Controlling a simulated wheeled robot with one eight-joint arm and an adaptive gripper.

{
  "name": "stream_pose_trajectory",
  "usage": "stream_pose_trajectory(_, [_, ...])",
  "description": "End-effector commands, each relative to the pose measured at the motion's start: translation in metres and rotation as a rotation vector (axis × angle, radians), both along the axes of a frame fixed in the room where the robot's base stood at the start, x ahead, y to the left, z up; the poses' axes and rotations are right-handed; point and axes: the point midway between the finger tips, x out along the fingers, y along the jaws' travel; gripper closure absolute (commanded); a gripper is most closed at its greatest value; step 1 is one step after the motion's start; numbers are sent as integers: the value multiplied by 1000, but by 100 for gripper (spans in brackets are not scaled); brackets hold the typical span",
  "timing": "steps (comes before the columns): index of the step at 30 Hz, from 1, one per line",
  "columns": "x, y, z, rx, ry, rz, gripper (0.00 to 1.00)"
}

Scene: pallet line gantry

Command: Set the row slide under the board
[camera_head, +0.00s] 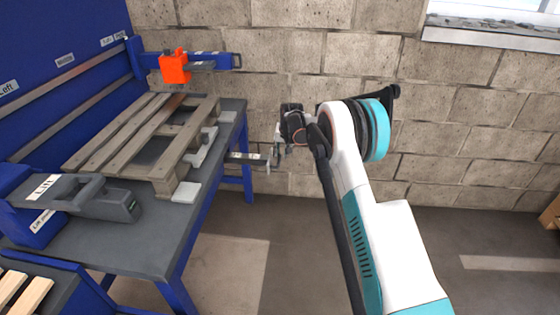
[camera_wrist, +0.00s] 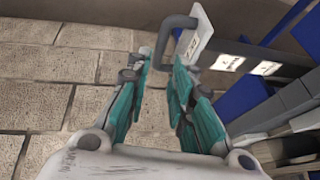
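The wooden pallet with its slatted boards (camera_head: 140,132) lies on the dark table. A grey rail with white labels (camera_head: 246,157) sticks out from the table's right side and ends in a plate with a handle. In the wrist view this labelled rail (camera_wrist: 240,62) ends at a pale plate (camera_wrist: 197,38) with a grey bent handle (camera_wrist: 163,42). I cannot tell for sure that this is the row slide. My gripper (camera_wrist: 163,72) has its two teal fingers apart. The handle lies just beyond the fingertips, in line with the gap; contact cannot be told. In the head view my gripper (camera_head: 283,142) is close to the handle.
An orange block (camera_head: 175,67) sits on a blue-ended rail at the back. A grey lever labelled Lift (camera_head: 78,195) stands at the table's front left. The blue-legged table (camera_head: 130,245) borders my arm's left.

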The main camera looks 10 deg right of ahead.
Motion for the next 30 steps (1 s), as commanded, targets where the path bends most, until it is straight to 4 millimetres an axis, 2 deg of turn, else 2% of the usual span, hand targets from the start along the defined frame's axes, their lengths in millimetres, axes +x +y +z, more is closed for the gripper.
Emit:
stream_pose_trajectory(1, [4,1,-13,0,0,0,79])
stream_pose_trajectory(3, [10,1,-25,0,0,0,79])
stream_pose_trajectory(9, [22,3,-50,0,0,0,79])
stream_pose_trajectory(15, [27,3,-61,0,0,0,79])
stream_pose_trajectory(24, [28,3,-62,0,0,0,79])
stream_pose_trajectory(27, [28,3,-62,0,0,0,100])
stream_pose_trajectory(30, [28,3,-62,0,0,0,100])
